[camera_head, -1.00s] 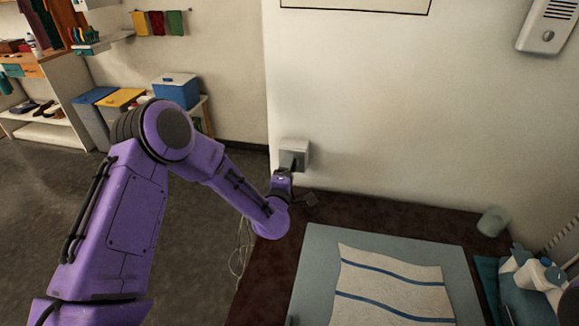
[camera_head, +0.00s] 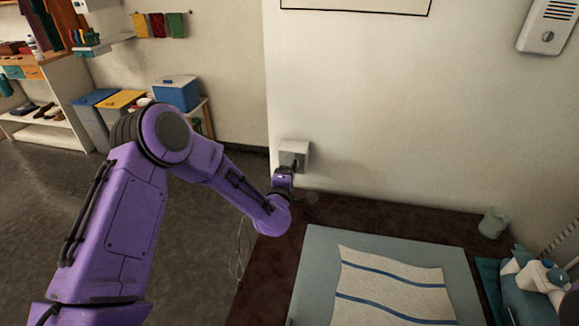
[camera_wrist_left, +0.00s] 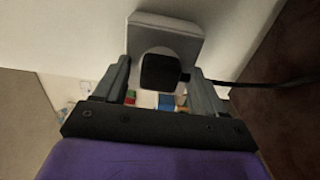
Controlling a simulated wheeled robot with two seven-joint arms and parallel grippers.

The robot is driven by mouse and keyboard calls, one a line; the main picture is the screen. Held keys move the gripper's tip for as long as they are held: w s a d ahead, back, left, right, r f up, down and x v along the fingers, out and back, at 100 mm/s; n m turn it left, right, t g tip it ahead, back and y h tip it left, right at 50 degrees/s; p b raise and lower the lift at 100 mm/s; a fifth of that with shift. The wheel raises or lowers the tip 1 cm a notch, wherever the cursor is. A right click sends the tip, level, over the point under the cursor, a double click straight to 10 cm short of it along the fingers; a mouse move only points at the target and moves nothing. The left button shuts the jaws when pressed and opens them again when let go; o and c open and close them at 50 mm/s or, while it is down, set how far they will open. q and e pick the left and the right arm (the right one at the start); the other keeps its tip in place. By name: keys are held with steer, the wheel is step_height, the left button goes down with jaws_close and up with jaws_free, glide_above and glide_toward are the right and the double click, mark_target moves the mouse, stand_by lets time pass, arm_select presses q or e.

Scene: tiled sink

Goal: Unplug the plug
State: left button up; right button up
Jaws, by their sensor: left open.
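The black plug (camera_wrist_left: 160,72) sits at the light grey wall socket (camera_wrist_left: 163,38) in the left wrist view. A dark cable (camera_wrist_left: 255,84) runs from it to the right. My left gripper (camera_wrist_left: 160,66) is open, with one finger on each side of the plug. A gap shows between the plug and the left finger; whether the right finger touches the plug or cable is unclear. In the head view my left gripper (camera_head: 288,170) is just in front of the socket (camera_head: 301,148), and the plug is hard to make out there. My right gripper is not in view.
A dark counter (camera_head: 370,212) lies below the socket, with a grey-blue mat (camera_head: 315,262) and striped cloth (camera_head: 390,285) on it. A thin pale cable (camera_head: 240,250) hangs by the counter's left edge.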

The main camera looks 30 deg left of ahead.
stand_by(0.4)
arm_select(q)
jaws_close()
steer(key=shift+v, duration=3)
steer(key=s+d+m+h, duration=0.2)
steer(key=s+d+h, duration=0.2)
steer(key=s+d, duration=0.5)
steer(key=shift+s+d+f+m+t, duration=0.3)
steer(key=shift+s+d+f+m, duration=0.1)
steer(key=shift+s, duration=0.5)
